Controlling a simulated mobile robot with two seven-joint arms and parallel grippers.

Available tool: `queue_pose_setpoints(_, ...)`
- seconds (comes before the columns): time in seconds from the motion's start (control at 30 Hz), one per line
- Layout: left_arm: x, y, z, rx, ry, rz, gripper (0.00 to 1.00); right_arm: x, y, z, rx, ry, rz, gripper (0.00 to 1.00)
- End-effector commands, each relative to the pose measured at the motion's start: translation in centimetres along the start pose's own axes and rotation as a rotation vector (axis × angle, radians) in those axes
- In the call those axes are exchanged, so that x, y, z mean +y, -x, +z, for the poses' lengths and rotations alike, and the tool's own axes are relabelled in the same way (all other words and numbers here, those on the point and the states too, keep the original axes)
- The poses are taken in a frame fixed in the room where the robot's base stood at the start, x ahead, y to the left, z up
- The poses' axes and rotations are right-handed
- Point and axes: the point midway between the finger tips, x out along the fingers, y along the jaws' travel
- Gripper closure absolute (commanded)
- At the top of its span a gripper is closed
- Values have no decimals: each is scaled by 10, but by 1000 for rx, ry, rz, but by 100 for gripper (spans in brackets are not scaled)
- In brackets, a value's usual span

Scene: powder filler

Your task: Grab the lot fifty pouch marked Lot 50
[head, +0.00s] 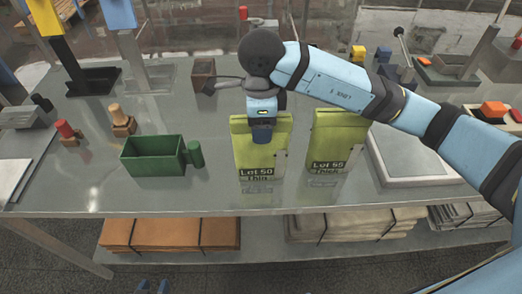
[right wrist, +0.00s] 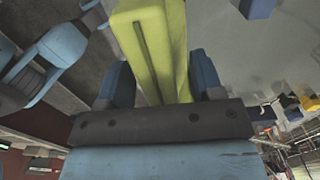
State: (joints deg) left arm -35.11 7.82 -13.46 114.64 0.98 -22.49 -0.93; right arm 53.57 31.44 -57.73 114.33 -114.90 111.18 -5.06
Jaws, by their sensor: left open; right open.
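The yellow-green pouch labelled "Lot 50 Thin" (head: 246,152) stands upright near the middle of the table's front. My right gripper (head: 262,133) is at the pouch's upper part, pointing down. In the right wrist view the pouch (right wrist: 152,45) lies between the two blue fingers of the right gripper (right wrist: 160,85), which are open around it. A similar pouch (head: 335,145), whose label seems to read "Lot 55 Thick", stands to the right. Only the blue fingertips of my left gripper (head: 152,287) show at the bottom edge, apart and empty, in front of the table.
A green open bin (head: 152,160) with a small green cylinder stands left of the pouch. A pale flat plate (head: 415,165) lies to the right. Wooden-based knobs (head: 121,120) stand at the left. A lower shelf holds brown (head: 170,234) and beige stacks.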

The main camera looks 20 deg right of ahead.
Motion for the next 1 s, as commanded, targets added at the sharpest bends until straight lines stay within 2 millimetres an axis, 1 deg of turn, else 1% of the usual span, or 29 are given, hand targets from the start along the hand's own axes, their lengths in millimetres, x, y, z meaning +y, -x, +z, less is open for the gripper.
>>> queue_pose_setpoints(0.5,0,-2,3,1,0,0,57,0,-2,0,0,0,0,39)
queue_pose_setpoints(0.53,0,-2,3,1,0,0,57,0,-2,0,0,0,0,42)
queue_pose_setpoints(0.57,0,-2,3,1,0,0,57,0,-2,0,0,0,0,49)
queue_pose_setpoints(0.6,0,-2,3,1,0,0,57,0,-2,0,0,0,0,58)
queue_pose_setpoints(0.67,0,-2,3,1,0,0,57,0,-2,0,0,0,0,72)
queue_pose_setpoints(0.7,0,-2,3,1,0,0,57,0,-2,0,0,0,0,81)
queue_pose_setpoints(0.77,0,-2,3,1,0,0,57,0,-2,0,0,0,0,94)
queue_pose_setpoints(0.8,0,-2,3,1,0,0,57,0,-2,0,0,0,0,98)
queue_pose_setpoints(1.0,0,-2,2,1,0,0,57,0,-2,0,0,0,0,98)
